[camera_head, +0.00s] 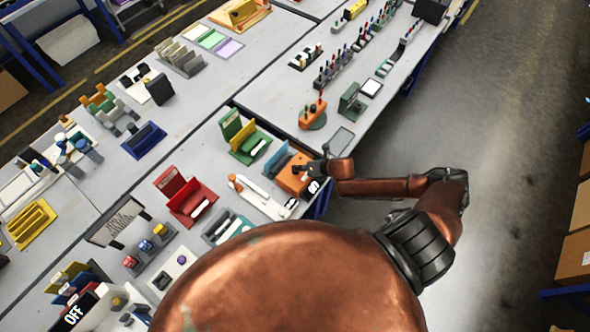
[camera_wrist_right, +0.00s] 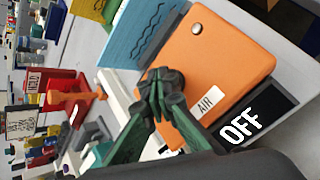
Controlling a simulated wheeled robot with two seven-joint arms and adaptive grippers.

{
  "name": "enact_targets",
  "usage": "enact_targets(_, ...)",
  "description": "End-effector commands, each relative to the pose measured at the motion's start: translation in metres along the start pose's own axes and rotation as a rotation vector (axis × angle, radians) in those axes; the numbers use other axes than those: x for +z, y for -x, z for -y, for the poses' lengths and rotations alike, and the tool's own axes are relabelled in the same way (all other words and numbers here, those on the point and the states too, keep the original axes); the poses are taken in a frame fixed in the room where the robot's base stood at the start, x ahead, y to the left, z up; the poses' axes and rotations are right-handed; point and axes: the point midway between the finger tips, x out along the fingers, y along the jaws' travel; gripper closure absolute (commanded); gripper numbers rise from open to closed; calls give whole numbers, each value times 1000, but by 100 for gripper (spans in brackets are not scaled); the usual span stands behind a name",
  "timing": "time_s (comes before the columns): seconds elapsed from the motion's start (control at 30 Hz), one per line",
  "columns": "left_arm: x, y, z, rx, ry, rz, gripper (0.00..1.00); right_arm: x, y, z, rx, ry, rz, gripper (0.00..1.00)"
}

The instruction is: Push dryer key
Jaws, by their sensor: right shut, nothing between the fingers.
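The dryer appears to be the orange box (camera_head: 291,181) at the right edge of the near bench; in the right wrist view it is a smooth orange block (camera_wrist_right: 225,62) labelled AIR. A small round silver key (camera_wrist_right: 196,28) sits near the corner of its top, and a black display (camera_wrist_right: 262,112) beside it reads OFF. My right gripper (camera_head: 304,168) is at the box; in its wrist view the dark green fingers (camera_wrist_right: 160,76) are shut and empty, overlapping the box's edge, away from the key. I cannot tell whether they touch the box. My left gripper is out of view.
A blue panel with wavy lines (camera_wrist_right: 143,30) stands along the box. A white device (camera_head: 262,197) and a red stand (camera_head: 186,196) are nearby. Many small stations cover the benches. The floor aisle (camera_head: 480,110) on the right is clear.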

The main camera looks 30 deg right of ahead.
Motion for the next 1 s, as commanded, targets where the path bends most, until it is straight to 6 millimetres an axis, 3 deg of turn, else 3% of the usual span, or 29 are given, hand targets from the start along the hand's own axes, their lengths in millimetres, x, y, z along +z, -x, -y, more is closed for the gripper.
enact_targets(0.37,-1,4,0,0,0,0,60,2,3,-2,-1,-1,0,100)
enact_targets(1.0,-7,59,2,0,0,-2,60,32,43,-31,0,1,1,100)
